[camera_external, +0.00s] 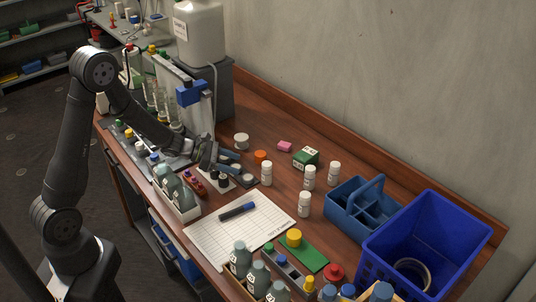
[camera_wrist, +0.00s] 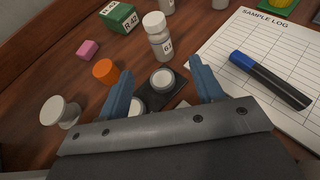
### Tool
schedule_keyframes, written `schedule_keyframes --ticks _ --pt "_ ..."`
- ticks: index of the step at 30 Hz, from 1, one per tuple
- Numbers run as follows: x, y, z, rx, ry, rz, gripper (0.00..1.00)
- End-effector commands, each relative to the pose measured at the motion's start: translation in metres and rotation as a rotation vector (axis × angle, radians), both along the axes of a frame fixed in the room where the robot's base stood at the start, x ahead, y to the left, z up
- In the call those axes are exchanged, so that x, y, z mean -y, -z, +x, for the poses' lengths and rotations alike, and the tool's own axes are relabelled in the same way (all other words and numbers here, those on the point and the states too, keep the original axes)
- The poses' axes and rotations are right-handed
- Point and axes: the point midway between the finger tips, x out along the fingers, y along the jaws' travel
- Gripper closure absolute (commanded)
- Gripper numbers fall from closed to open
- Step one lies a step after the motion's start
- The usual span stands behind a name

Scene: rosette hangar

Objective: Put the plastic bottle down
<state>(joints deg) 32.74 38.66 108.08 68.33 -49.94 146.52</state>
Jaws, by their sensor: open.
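My gripper (camera_external: 236,161) is open, pointing down over the bench. In the wrist view its two blue fingers (camera_wrist: 163,80) stand apart. Contact is not visible. A second round white top (camera_wrist: 136,106) is partly hidden by the gripper. White labelled plastic bottles stand upright nearby: one (camera_external: 266,173), another (camera_external: 309,177), one further right (camera_external: 334,173) and one in front (camera_external: 304,204). A labelled bottle (camera_wrist: 160,38) stands just beyond the holder.
An orange cap (camera_external: 260,156), a white spool-like piece (camera_external: 241,140), a pink block (camera_external: 285,147) and a green box (camera_external: 306,157) lie behind. A blue caddy (camera_external: 345,221) and blue crate (camera_external: 376,243) stand right.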

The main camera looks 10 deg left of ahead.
Motion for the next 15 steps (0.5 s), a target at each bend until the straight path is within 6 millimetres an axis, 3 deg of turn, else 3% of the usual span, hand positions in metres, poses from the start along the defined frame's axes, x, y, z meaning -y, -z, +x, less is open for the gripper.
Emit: schedule_keyframes --ticks 9,15 --pt "0.060 0.025 0.006 -0.001 0.004 0.000 0.39" --pt "0.074 0.031 0.009 0.001 0.001 0.000 0.39"
